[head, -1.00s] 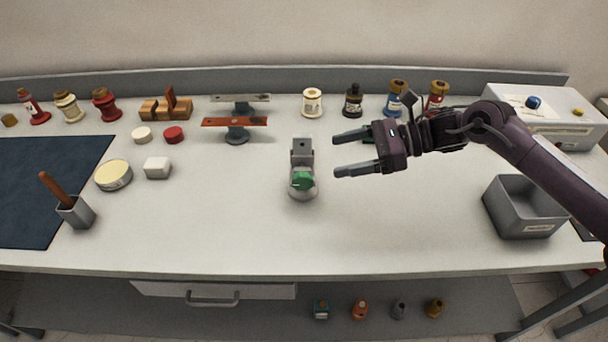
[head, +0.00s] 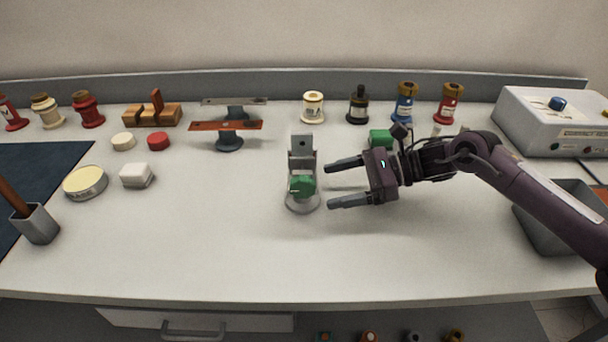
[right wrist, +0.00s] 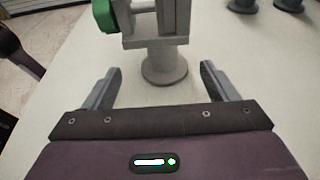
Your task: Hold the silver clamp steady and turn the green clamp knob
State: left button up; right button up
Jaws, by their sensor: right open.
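The silver clamp (head: 302,152) stands upright on a round base near the middle of the table. Its green knob (head: 302,186) faces the front edge in the head view. In the right wrist view the clamp (right wrist: 164,62) stands just beyond the fingertips, with the green knob (right wrist: 104,15) at upper left, partly cut off by the frame. My right gripper (head: 338,183) is open and empty just right of the clamp, its fingers pointing left toward it. It is not touching the clamp. In the right wrist view the fingers (right wrist: 160,88) spread either side of the clamp's base.
A red-brown bar on a stand (head: 226,127) is left of the clamp. Bottles and spools, including a black bottle (head: 358,106), line the back. A green block (head: 380,138) sits behind my right gripper. A grey bin (head: 545,235) is at right. The table's front middle is clear.

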aim_at(312, 199)
jog(key=p+x, duration=0.1)
jog(key=x, duration=0.1)
jog(key=shift+a, duration=0.4)
jog(key=a+f+b, duration=0.1)
jog(key=a+b, duration=0.1)
jog(key=b, duration=0.1)
jog(key=shift+f, duration=0.2)
jog(key=shift+a+b, duration=0.35)
jog(key=shift+a, duration=0.4)
pick_arm(q)
jog(key=shift+w+d+f, duration=0.25)
jog(key=shift+w+f, duration=0.7)
jog(key=shift+w, duration=0.1)
